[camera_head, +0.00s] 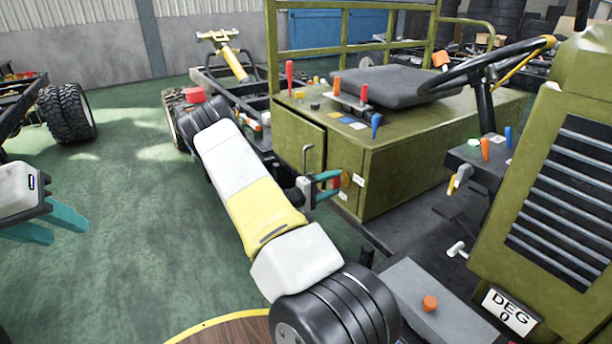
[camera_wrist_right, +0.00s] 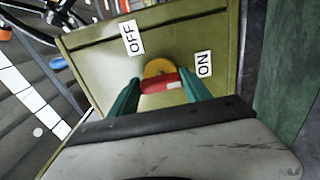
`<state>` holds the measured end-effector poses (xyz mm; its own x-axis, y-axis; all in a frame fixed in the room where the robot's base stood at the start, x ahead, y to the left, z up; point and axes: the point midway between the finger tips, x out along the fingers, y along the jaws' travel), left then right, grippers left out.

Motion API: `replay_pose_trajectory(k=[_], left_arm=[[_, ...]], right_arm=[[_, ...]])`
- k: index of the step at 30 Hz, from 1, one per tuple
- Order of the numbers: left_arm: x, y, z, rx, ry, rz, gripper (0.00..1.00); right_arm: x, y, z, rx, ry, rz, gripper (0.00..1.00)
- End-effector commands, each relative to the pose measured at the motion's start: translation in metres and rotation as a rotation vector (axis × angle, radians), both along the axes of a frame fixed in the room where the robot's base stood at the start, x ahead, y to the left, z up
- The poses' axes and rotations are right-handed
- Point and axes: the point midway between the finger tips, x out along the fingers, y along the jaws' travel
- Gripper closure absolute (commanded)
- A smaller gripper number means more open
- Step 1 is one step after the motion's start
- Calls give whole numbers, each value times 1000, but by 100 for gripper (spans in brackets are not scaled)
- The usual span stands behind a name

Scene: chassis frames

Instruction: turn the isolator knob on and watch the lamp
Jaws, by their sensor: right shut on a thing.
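The isolator knob is a red bar (camera_wrist_right: 158,83) on a yellow round plate (camera_wrist_right: 157,67), on the green cabinet's side panel. An OFF label (camera_wrist_right: 133,37) and an ON label (camera_wrist_right: 204,64) flank it. The bar's white-marked end points right in the wrist view, on the ON label's side. My right gripper (camera_wrist_right: 162,86) is shut on the knob, a teal finger at each end. In the head view the right gripper (camera_head: 337,183) is at the cabinet. My left gripper (camera_head: 68,232) is open and empty at far left. A pale green dome (camera_head: 474,142) may be the lamp; whether it is lit is unclear.
The green cabinet (camera_head: 400,175) carries a seat (camera_head: 400,84) and several coloured levers. A steering wheel (camera_head: 480,70) and a grilled hood (camera_head: 565,200) stand at right. An orange knob (camera_head: 430,303) sits on a grey box. Green floor (camera_head: 120,200) is clear at left.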

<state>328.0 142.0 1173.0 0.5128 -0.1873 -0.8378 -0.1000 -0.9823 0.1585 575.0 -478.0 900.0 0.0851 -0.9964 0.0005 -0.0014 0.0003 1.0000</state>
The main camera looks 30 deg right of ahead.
Motion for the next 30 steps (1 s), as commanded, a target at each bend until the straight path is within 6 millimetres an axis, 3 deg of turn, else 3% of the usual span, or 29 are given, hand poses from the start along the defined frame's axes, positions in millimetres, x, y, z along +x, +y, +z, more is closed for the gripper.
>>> replay_pose_trajectory(k=[14,15,18,30], left_arm=[[0,0,0,0,0,0,64],[0,0,0,0,0,0,64],[0,0,0,0,0,0,64],[0,0,0,0,0,0,64]], right_arm=[[0,1,-1,5,-16,1,84],[0,1,-1,5,-16,1,40],[0,1,-1,4,-15,1,22],[0,8,-1,2,-14,2,22]])
